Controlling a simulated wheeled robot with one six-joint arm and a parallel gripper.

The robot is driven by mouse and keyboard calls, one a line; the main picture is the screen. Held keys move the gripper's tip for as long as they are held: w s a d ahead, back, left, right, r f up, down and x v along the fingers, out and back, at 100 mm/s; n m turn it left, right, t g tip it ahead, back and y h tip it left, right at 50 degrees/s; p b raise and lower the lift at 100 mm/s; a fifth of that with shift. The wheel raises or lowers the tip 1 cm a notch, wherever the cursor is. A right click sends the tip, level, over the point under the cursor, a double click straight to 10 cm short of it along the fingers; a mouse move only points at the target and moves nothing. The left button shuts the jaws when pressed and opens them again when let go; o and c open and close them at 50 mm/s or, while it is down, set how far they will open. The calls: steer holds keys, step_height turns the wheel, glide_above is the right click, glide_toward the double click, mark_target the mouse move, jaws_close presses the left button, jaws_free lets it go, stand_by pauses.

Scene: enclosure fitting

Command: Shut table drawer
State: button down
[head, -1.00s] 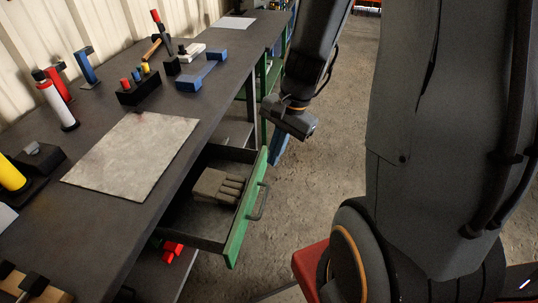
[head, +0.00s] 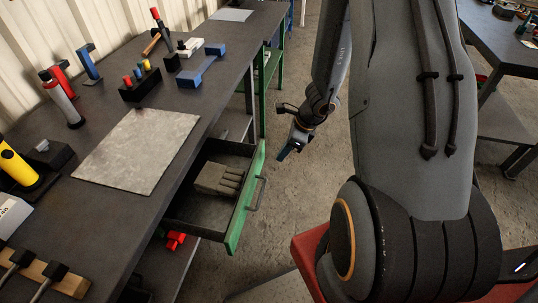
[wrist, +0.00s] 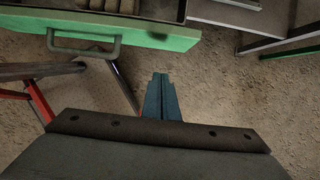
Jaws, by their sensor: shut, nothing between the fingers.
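The table drawer (head: 247,200) with a green front stands pulled out from the dark workbench (head: 150,215). A dark handle (head: 258,194) is on its front, and a grey-brown block with several ridges (head: 219,180) lies inside. In the wrist view the green drawer front (wrist: 150,35) and its handle (wrist: 84,46) show at the top left. My gripper (head: 286,154) is shut and empty, to the right of the drawer's far end and apart from it. Its blue fingers (wrist: 161,98) point toward the drawer side in the wrist view, over bare floor.
A grey sheet (head: 138,150), a blue bracket (head: 203,68), a black holder with coloured pieces (head: 140,88) and a yellow cylinder (head: 18,167) are on the bench top. Red pieces (head: 175,240) lie on the shelf below. The floor right of the drawer is clear.

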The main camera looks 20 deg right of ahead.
steer(key=shift+w+a+f+p, duration=0.3)
steer(key=shift+w+a, duration=0.15)
steer(key=shift+a, duration=0.2)
steer(key=shift+w+a+f+p, duration=0.35)
steer(key=shift+w+a, duration=0.15)
steer(key=shift+a, duration=0.2)
steer(key=shift+w+a+f+p, duration=0.3)
steer(key=shift+w+a, duration=0.15)
steer(key=shift+a, duration=0.2)
